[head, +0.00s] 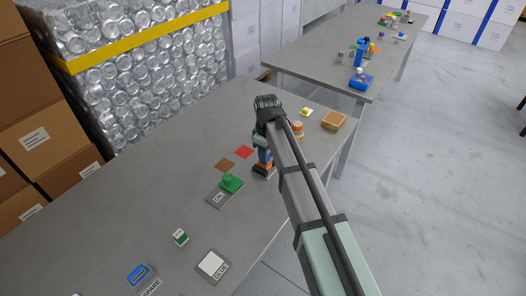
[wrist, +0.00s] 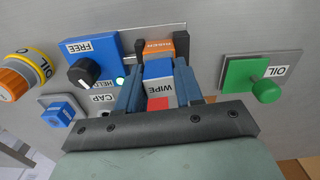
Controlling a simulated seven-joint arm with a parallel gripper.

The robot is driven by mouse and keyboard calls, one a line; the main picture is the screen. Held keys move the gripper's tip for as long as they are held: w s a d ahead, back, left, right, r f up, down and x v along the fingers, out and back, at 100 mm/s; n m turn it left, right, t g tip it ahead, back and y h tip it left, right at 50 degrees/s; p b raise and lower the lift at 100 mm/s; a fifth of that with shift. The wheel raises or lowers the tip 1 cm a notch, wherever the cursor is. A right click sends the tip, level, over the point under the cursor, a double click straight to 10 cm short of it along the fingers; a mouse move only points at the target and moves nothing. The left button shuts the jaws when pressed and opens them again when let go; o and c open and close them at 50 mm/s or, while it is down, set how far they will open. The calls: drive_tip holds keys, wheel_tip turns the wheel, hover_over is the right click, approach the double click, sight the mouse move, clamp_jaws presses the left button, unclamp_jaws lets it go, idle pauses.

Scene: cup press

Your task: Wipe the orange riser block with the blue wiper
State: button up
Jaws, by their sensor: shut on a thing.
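The blue wiper (wrist: 158,69) has a grey face labelled WIPE and a red patch. My gripper (wrist: 158,88) is shut on it, one finger on each side. The orange riser block (wrist: 180,46) is just beyond the wiper in the wrist view, its label partly covered. In the head view my gripper (head: 264,146) points down at the table, with the blue wiper (head: 265,156) beneath it. The orange riser block (head: 262,167) shows directly below the wiper, partly hidden by my arm. I cannot tell whether wiper and block touch.
A green piece (wrist: 240,73) on an OIL plate stands right. A wooden tray (head: 334,121) is at the table's edge.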

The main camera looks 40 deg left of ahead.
drive_tip(key=shift+d, duration=0.95)
drive_tip(key=r, duration=0.2)
drive_tip(key=shift+a+r, duration=0.2)
drive_tip(key=shift+r, duration=0.1)
wheel_tip(320, 180, up, 6)
drive_tip(key=shift+f, duration=0.2)
